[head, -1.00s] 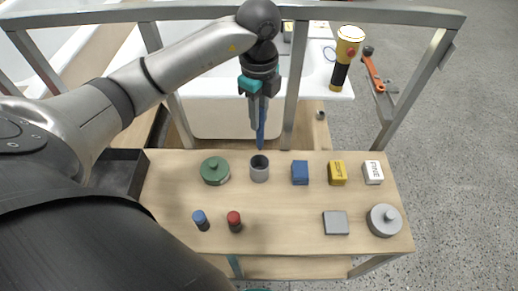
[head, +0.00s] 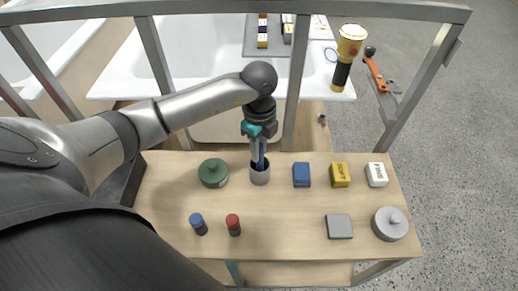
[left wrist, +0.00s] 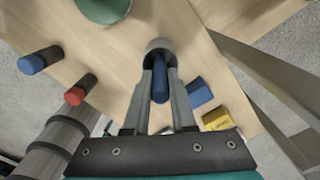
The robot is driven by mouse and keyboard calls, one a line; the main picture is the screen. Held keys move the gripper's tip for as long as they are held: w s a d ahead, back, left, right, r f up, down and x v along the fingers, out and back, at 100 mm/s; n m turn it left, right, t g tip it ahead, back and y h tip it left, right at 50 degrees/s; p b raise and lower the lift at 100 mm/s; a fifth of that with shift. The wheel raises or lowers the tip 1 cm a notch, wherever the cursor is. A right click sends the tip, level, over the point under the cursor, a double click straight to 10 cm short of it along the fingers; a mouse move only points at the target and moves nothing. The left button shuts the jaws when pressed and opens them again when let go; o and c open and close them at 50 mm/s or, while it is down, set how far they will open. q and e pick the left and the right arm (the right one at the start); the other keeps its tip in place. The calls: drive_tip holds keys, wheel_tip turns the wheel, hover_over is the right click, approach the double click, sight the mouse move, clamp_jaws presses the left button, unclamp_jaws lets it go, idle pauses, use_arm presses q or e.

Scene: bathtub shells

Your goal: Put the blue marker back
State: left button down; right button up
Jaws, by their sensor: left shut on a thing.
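My left gripper (head: 259,152) points down over the grey cup (head: 260,177) and is shut on the blue marker (left wrist: 160,86). In the left wrist view my left gripper (left wrist: 161,72) has its fingertips at the mouth of the grey cup (left wrist: 159,45), with the marker between them. The marker's lower end seems to be inside the cup; the cup wall hides it. The cup stands upright on the wooden table (head: 280,215). My right gripper is not in view.
A green lidded pot (head: 213,173) stands left of the cup, and a blue block (head: 301,174) and yellow box (head: 340,175) to its right. A blue-topped cylinder (head: 198,223) and red-topped cylinder (head: 233,224) stand nearer. The table's middle is clear.

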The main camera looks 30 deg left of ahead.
use_arm(q)
drive_tip(key=shift+f, duration=0.1)
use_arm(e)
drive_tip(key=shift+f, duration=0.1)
use_arm(q)
drive_tip(key=c, duration=1)
unclamp_jaws()
drive_tip(key=shift+o, duration=1.3)
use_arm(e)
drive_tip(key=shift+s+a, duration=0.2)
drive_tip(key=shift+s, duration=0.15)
use_arm(q)
wheel_tip(320, 180, up, 11)
drive_tip(key=p, duration=0.2)
drive_tip(key=shift+r+p, duration=0.2)
drive_tip(key=shift+p, duration=0.2)
drive_tip(key=shift+r, duration=0.45)
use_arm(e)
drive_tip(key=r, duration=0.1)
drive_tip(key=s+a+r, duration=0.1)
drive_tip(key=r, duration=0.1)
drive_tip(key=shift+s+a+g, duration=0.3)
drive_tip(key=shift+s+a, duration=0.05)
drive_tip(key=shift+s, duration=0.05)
